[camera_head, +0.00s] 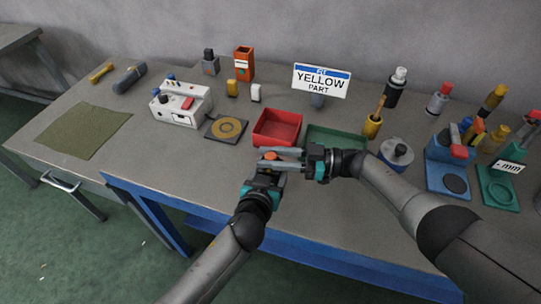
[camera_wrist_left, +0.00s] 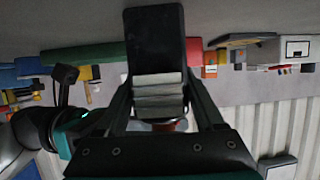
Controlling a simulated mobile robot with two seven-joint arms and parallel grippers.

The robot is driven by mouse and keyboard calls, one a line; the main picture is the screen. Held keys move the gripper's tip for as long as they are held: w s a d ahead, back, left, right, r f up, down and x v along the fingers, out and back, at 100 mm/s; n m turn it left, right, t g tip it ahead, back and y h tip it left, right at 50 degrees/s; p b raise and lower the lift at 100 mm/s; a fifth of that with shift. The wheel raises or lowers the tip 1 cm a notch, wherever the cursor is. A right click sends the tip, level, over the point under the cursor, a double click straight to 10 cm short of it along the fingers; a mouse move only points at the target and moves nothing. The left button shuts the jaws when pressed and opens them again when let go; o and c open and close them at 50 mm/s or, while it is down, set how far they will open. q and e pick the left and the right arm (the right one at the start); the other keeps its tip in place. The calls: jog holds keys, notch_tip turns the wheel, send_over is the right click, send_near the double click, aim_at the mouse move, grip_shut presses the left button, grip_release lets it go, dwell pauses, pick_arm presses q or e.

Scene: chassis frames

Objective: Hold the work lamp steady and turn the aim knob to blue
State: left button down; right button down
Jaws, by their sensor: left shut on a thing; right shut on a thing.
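The work lamp shows best in the left wrist view as a dark block (camera_wrist_left: 156,40) with a grey ribbed part (camera_wrist_left: 158,95) between my left fingers. In the head view my left gripper (camera_head: 268,164) is shut on the lamp just off the front edge of the bench. Only a small orange bit (camera_head: 270,155) shows there among the fingers. My right gripper (camera_head: 282,159) comes in from the right and is shut at the same spot. What it grips is hidden; the aim knob and its colour marks cannot be made out.
The bench (camera_head: 190,152) has a red tray (camera_head: 277,139) and a green tray (camera_head: 335,146) just behind the grippers. A sign (camera_head: 322,80) reads "YELLOW PART". A white box (camera_head: 181,115) stands left, and bottles and fixtures crowd the right.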

jog(key=c, duration=0.5)
grip_release()
jog(key=shift+c, duration=0.2)
jog(key=s+d, duration=0.1)
jog(key=d, duration=1.1)
jog(key=shift+s, duration=0.1)
